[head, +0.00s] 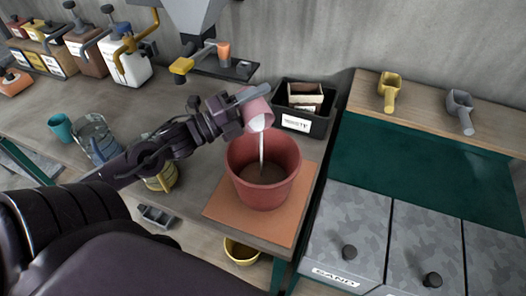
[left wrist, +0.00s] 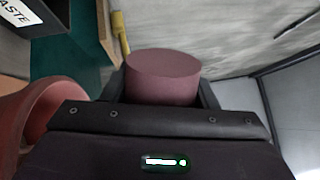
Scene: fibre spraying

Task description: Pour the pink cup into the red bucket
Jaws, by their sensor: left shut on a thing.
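The pink cup (head: 257,112) is tilted above the red bucket (head: 264,188) in the head view, and a thin white stream falls from its mouth into the bucket. White contents show inside the cup. My left gripper (head: 240,108) is shut on the cup and holds it over the bucket's far rim. In the left wrist view the cup (left wrist: 163,78) sits between the fingers, with its flat base facing the camera. Part of the red bucket (left wrist: 52,104) shows at the left there. The bucket stands upright on an orange-brown board (head: 285,226). My right gripper is not in view.
A black waste bin (head: 318,125) stands behind the bucket to the right. A teal cup (head: 60,128), a clear pitcher (head: 97,138) and a yellow-banded container (head: 160,177) stand left. Yellow (head: 389,90) and grey (head: 460,110) scoops lie on the right shelf.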

